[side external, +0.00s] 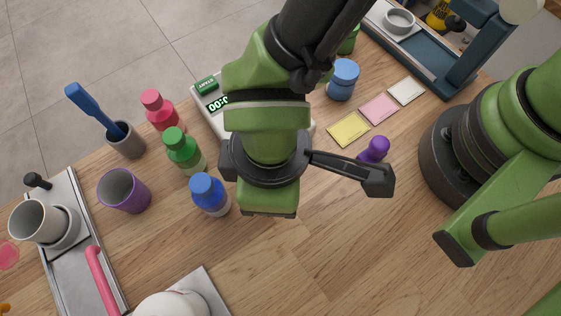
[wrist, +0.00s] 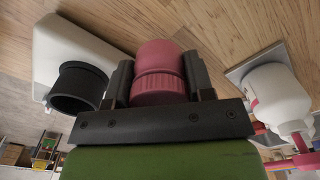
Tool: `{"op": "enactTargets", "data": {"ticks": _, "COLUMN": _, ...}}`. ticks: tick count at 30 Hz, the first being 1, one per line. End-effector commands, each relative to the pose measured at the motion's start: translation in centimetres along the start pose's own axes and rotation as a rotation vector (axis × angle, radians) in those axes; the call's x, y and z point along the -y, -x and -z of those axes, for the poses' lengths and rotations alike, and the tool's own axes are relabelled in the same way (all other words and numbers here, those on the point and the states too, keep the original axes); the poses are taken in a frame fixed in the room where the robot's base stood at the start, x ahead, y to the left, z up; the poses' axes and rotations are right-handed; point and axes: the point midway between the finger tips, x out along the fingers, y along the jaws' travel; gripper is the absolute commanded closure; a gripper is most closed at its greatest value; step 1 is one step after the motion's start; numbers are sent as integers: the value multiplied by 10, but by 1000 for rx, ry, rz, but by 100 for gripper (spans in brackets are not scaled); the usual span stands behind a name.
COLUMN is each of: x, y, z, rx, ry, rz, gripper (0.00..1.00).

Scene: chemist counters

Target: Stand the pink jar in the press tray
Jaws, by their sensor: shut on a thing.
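The pink jar (wrist: 158,80) is between the two dark fingers of my gripper (wrist: 158,63) in the wrist view. It has a ribbed band and a rounded end, and my gripper is shut on it. In the side view my own arm covers the jar and the fingers, over the middle of the counter. A dark blue press stand with a tray (side external: 432,62) is at the top right of the side view and seems to be the press tray. A pale ring-shaped cup (side external: 399,21) sits at its far end.
Blue (side external: 342,79), green (side external: 184,151) and dark blue (side external: 209,194) containers stand around my arm. A purple stamp-like piece (side external: 374,150) and coloured cards (side external: 379,107) lie to the right. A white vessel (wrist: 275,95) and black cup (wrist: 79,88) flank the jar in the wrist view.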

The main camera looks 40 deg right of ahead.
Motion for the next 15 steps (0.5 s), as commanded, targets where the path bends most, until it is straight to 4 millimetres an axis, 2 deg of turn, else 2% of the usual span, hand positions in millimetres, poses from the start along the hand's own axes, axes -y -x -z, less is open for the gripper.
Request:
{"op": "enactTargets", "data": {"ticks": 9, "x": -1, "y": -42, "z": 0, "rx": 1, "ry": -1, "rz": 0, "gripper": 75}}
{"op": "enactTargets", "data": {"ticks": 15, "x": 0, "y": -48, "z": 1, "rx": -2, "ry": -2, "rz": 1, "gripper": 75}}
